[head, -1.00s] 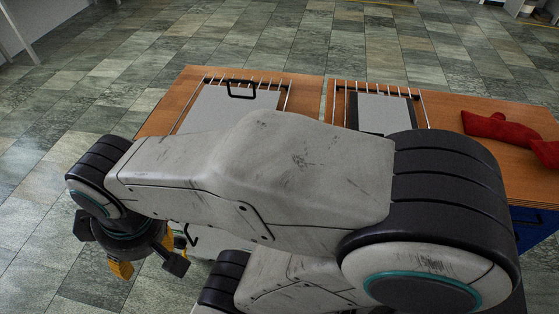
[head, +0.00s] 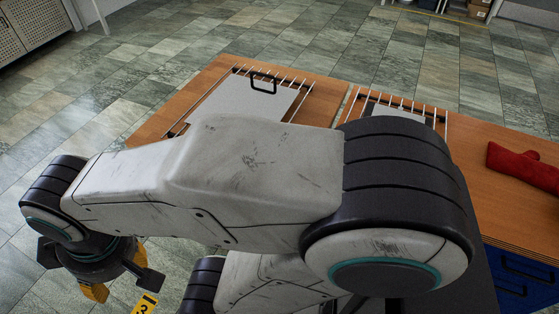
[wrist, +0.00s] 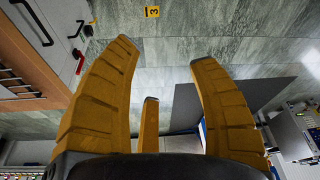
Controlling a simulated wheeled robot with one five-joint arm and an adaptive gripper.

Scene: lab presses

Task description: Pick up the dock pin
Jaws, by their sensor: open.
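My gripper (head: 117,278) hangs at the lower left in the head view, above the floor beside the workbench. In the wrist view its yellow fingers (wrist: 163,52) are spread apart with nothing between them. I cannot make out a dock pin for certain in either view. A small red part (wrist: 79,62) shows beside the white and wood furniture at the upper left of the wrist view; I cannot tell what it is.
The wooden workbench (head: 480,195) carries metal racks with grey plates (head: 235,105) and a red cloth-like item (head: 522,164). Blue drawers (head: 520,280) are under its right part. A yellow marker reading 3 (head: 145,303) also shows in the wrist view (wrist: 152,11). Tiled floor is open at left.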

